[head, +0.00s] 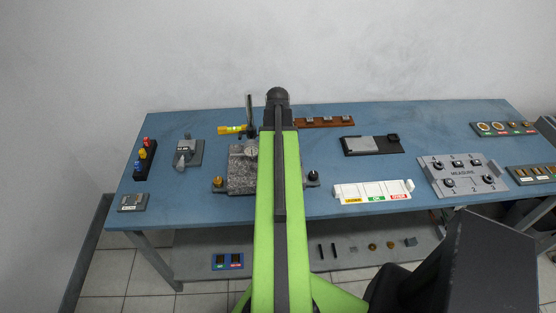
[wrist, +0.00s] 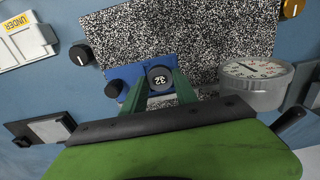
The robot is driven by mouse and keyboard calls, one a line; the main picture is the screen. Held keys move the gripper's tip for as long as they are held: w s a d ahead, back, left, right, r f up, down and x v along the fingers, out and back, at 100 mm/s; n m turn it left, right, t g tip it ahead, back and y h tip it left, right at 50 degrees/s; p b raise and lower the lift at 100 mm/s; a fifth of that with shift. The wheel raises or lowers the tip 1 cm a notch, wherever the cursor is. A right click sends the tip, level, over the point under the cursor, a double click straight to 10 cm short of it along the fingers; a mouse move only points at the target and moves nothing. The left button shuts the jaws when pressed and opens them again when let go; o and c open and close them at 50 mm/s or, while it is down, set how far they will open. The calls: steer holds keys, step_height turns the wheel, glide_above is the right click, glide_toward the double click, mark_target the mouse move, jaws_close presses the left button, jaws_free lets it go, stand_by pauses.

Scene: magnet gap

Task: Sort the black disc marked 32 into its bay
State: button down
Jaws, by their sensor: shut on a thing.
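The black disc (wrist: 160,78) marked 32 in white is in the wrist view, between the green fingertips of my gripper (wrist: 161,86). My gripper is shut on it. The white sorting tray (head: 373,192) has yellow, green and red labels in the head view. Its yellow UNDER end (wrist: 14,24) shows at the wrist view's upper left. In the head view my arm hides the gripper and disc.
A round dial gauge (wrist: 252,84) stands close right of the gripper. Black knobs and a brass knob (head: 217,182) flank the granite plate. A grey MEASURE panel (head: 462,176) is further right. Blue tabletop (head: 225,119) is clear in places between the fixtures.

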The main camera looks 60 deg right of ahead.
steer(key=shift+r+p, duration=2.6)
steer(key=shift+f, duration=0.1)
